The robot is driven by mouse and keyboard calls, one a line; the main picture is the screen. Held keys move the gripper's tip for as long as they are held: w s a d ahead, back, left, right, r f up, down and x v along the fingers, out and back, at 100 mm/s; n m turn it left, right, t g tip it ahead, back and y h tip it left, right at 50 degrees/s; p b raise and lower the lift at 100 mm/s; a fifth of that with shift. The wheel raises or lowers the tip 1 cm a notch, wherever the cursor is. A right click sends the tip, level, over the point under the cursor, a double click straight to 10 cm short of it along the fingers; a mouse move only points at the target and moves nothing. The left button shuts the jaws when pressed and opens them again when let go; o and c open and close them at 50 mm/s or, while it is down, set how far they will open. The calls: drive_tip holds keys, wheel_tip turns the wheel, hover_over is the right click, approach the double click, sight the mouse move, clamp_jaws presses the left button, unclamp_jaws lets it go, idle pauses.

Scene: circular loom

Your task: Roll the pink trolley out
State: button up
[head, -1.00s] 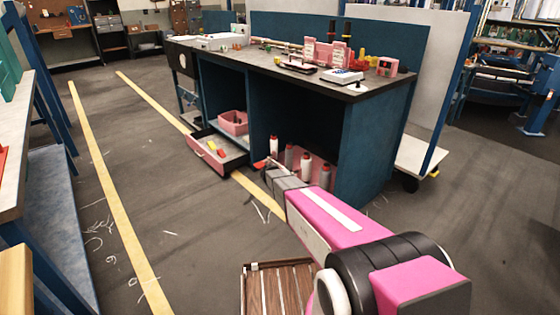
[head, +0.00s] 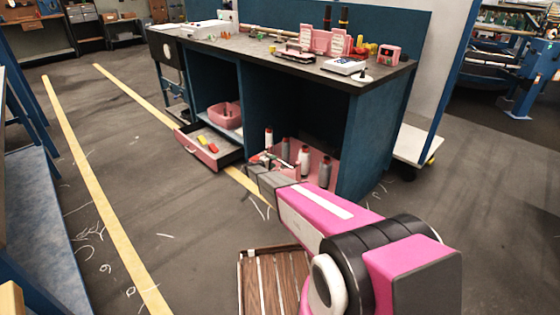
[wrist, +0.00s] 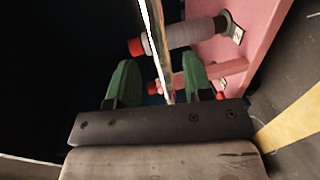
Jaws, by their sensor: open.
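The pink trolley (head: 315,165) stands in the right-hand bay under the bench, carrying several white and grey thread cones. Its pink side (wrist: 265,40) fills the upper right of the wrist view, with a grey cone (wrist: 185,37) lying across the picture beside it. My gripper (head: 258,161) is at the front of the bay, by the trolley's near left end. In the wrist view its two green fingers (wrist: 158,78) are apart, and a shiny metal bar (wrist: 157,45) runs between them. I cannot tell whether the bar touches a finger. The trolley's base and wheels are hidden.
The bench (head: 365,88) has dark blue side panels close around the trolley. An open pink-fronted drawer (head: 196,150) juts out to the left. A slatted wooden surface (head: 272,283) lies below my arm. The floor in front and left is clear, marked with yellow lines.

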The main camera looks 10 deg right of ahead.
drive_tip(key=x, duration=0.6)
drive_tip(key=shift+w+d, duration=0.1)
clamp_jaws()
idle(1.2)
